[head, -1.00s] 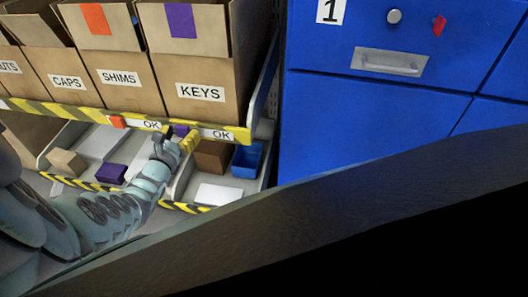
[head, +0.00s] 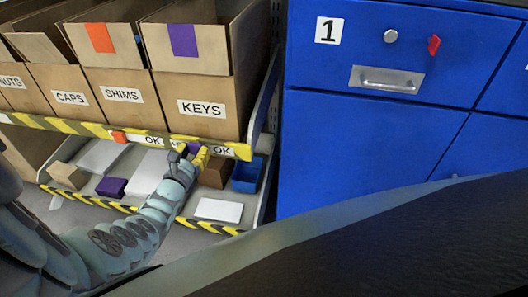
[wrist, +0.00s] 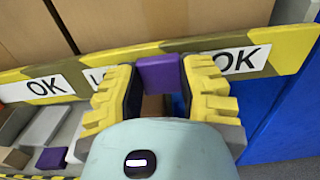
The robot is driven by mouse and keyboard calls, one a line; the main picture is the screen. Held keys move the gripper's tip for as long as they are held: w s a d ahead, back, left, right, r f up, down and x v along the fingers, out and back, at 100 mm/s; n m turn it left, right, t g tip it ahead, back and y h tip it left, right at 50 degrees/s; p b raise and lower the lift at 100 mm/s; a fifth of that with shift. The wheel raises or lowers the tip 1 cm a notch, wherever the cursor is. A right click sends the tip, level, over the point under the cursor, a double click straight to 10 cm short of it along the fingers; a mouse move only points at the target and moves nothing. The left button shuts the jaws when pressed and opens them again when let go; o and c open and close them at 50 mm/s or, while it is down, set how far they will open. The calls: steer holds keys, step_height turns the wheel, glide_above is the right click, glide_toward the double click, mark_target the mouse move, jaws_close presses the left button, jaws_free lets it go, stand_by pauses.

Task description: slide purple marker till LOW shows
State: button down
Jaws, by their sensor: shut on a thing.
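The purple marker (head: 193,147) sits on the yellow-and-dark striped shelf rail (head: 60,125), below the KEYS box. In the wrist view the purple marker (wrist: 159,74) is between the two yellow-and-black fingers of my gripper (wrist: 158,88), which is shut on it. An OK label (wrist: 44,86) lies to the left, and another OK label (wrist: 243,60) lies just right of the marker. Between them a white label (wrist: 97,75) shows an L; my left finger hides the rest. In the head view my gripper (head: 192,154) is at the rail.
An orange marker (head: 119,137) is farther left on the rail. Open cardboard boxes, including KEYS (head: 201,108) and SHIMS (head: 123,95), stand above. Below lie a blue bin (head: 247,174), a white block (head: 218,210) and a purple block (head: 111,186). A blue cabinet (head: 370,140) stands right.

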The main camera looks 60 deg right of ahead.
mark_target(219, 149)
steer(key=s, duration=0.2)
steer(key=s+d, duration=0.1)
steer(key=s, duration=0.1)
steer(key=s+d, duration=0.1)
steer(key=s, duration=0.1)
steer(key=shift+d+f, duration=0.1)
steer(key=shift+d, duration=0.15)
steer(key=shift+s, duration=0.1)
steer(key=shift+c, duration=2.3)
jaws_free()
steer(key=shift+s+d, duration=0.1)
steer(key=shift+d, duration=0.05)
steer(key=shift+a, duration=0.2)
steer(key=shift+a, duration=0.15)
steer(key=shift+v, duration=0.85)
steer(key=v, duration=0.9)
steer(key=shift+s+a, duration=0.15)
steer(key=shift+a, duration=0.2)
steer(key=shift+p, duration=0.3)
